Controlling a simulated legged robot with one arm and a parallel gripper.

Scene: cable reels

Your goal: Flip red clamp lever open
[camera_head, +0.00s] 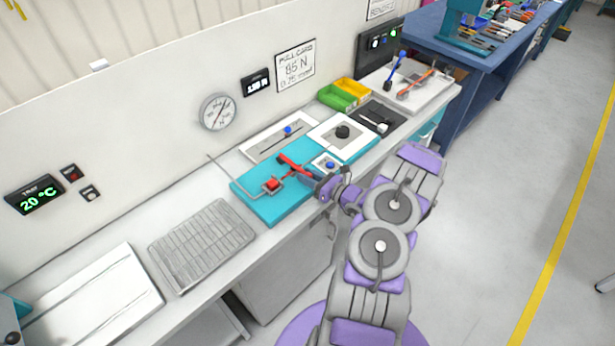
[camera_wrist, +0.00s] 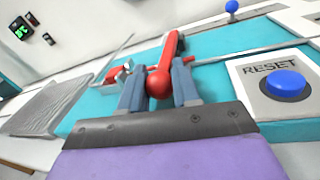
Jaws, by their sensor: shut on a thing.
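The red clamp lever (camera_head: 296,165) sits on the teal plate (camera_head: 268,208) on the bench. In the wrist view the red lever (camera_wrist: 169,50) runs up and away from between my fingers and ends near me in a red ball knob (camera_wrist: 159,85). My gripper (camera_head: 318,179) reaches the lever from the right. In the wrist view my gripper (camera_wrist: 158,82) has one blue-grey finger on each side of the knob and is shut on it. A red clamp block (camera_head: 272,184) with metal parts lies left of the lever; it also shows in the wrist view (camera_wrist: 118,72).
A blue RESET button (camera_wrist: 286,84) on a white panel is close right of my gripper. A thin rod crosses behind the lever. A ribbed grey tray (camera_head: 202,245) lies left of the teal plate. Green and yellow bins (camera_head: 344,95) stand farther along the bench.

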